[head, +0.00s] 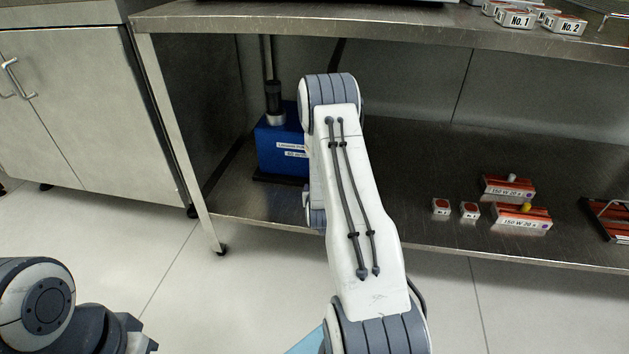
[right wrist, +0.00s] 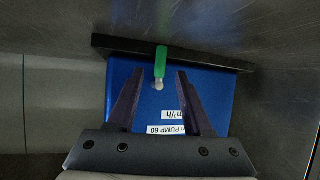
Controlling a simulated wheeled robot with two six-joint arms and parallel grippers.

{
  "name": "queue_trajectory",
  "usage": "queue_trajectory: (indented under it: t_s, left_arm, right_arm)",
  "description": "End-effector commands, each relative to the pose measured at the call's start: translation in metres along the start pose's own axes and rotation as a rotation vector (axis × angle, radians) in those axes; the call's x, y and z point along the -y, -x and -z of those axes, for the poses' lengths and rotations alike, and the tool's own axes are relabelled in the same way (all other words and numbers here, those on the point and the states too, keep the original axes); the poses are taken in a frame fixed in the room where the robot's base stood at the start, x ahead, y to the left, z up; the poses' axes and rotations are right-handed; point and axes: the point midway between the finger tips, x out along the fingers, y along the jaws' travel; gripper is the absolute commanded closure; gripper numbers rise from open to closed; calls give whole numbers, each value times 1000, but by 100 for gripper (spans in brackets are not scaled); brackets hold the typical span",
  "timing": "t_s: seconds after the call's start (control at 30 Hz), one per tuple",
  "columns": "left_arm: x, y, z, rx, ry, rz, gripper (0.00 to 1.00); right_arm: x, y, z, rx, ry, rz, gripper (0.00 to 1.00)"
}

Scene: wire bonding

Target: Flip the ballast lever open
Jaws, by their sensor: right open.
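The ballast lever (right wrist: 161,60) is a short green handle with a silver end, on the face of the blue pump box (right wrist: 122,72) in the right wrist view. It lies upright in that picture, its green end near the dark base plate. My right gripper (right wrist: 159,73) is open, its two dark fingers on either side of the lever with a gap to each. I cannot tell how deep the fingers reach. In the head view the blue box (head: 279,150) stands on the lower shelf, and my right arm hides its right part, the lever and the gripper. My left gripper is not visible.
Orange-and-white boxes (head: 521,218) and two small red-and-white blocks (head: 440,207) lie on the lower shelf (head: 420,160) to the right. The upper shelf edge (head: 400,33) passes above my right arm. A dark pipe (head: 273,98) rises from the blue box. A cabinet stands at the left.

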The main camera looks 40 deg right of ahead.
Motion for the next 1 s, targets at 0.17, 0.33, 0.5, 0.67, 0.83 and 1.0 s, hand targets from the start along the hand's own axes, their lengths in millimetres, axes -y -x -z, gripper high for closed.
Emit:
queue_trajectory:
  t_s: [0.17,0.33,0.5,0.67,0.83,1.0]
  left_arm:
    - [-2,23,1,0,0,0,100]
    - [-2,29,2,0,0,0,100]
    - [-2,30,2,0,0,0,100]
    - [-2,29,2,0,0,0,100]
    - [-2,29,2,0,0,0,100]
    - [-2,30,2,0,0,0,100]
  right_arm:
    - [0,37,4,3,1,0,49]
    - [0,55,1,2,0,0,49]
    - [0,59,0,1,0,0,49]
    - [0,59,0,0,0,0,49]
    - [0,59,0,0,0,0,49]
    - [3,60,2,2,2,5,49]
